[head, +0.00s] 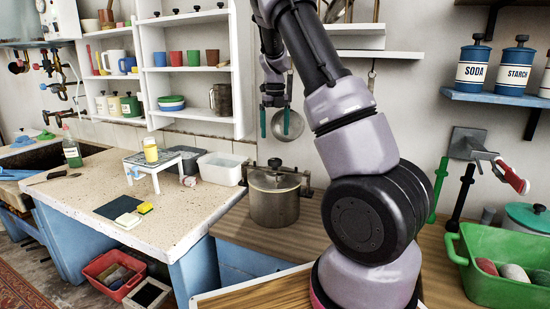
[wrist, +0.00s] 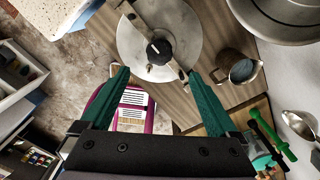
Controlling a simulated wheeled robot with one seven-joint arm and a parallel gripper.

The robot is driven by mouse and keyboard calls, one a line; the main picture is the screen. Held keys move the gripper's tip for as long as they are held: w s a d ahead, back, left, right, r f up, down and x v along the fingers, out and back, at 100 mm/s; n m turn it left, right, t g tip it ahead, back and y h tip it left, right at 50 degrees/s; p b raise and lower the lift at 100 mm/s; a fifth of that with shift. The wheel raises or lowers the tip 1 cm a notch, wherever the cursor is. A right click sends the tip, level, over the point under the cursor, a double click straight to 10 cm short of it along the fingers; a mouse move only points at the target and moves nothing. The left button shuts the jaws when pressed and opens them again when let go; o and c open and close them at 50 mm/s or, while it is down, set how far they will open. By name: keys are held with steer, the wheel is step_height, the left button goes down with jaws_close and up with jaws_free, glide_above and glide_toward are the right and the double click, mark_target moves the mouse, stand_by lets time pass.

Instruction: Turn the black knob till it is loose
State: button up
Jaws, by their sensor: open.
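The black knob (head: 275,163) sits on top of a metal pot (head: 274,205) on the wooden counter. In the wrist view the knob (wrist: 154,48) has a white mark and sits at the middle of a metal bar (wrist: 135,18) crossing the round lid (wrist: 188,38). My gripper (head: 275,128) has green fingers pointing down, above the pot. In the wrist view my gripper (wrist: 158,72) is open and empty. Its fingertips are wide apart to either side of the knob's line, and nothing touches the knob.
A strainer (head: 288,124) hangs on the wall behind my gripper. A white tub (head: 222,168) stands left of the pot. A green crate (head: 478,288) with balls is at the right. A metal jug (wrist: 238,68) shows beside the pot in the wrist view.

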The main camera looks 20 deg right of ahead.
mark_target(275, 160)
step_height(275, 160, down, 11)
steer(key=shift+r, duration=0.2)
stand_by(0.3)
steer(key=c, duration=1.4)
